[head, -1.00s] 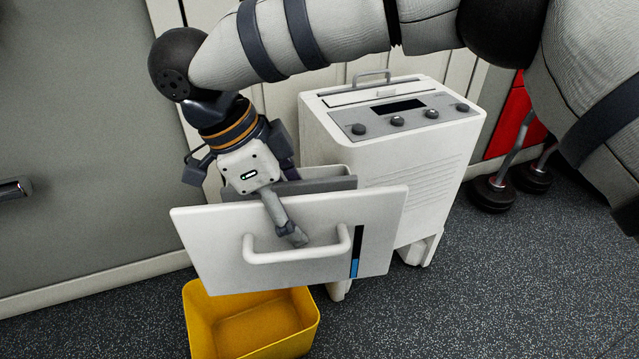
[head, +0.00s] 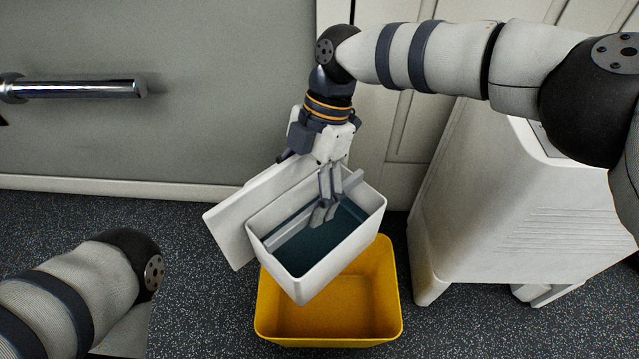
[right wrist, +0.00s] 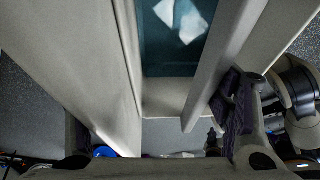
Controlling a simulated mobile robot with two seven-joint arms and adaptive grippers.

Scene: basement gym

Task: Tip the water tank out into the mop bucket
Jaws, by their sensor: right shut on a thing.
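The white water tank (head: 345,258) hangs over the yellow mop bucket (head: 386,290), covering the bucket's back left part. The tank is open at the top, with dark blue-green water (head: 318,245) inside; the water also shows in the right wrist view (right wrist: 170,58). My right gripper (head: 325,212) is shut on the grey bar across the tank's top. The tank's flat front panel (head: 232,222) faces left. The tank looks roughly upright; a slight tilt cannot be ruled out. The bucket's visible inside looks empty. My left arm shows at lower left, its gripper out of frame.
The white appliance (head: 510,215) stands on the floor at the right, beside the bucket. A grey wall panel with a chrome bar handle (head: 85,90) is at the back left. Dark speckled floor (head: 205,310) is clear left of the bucket.

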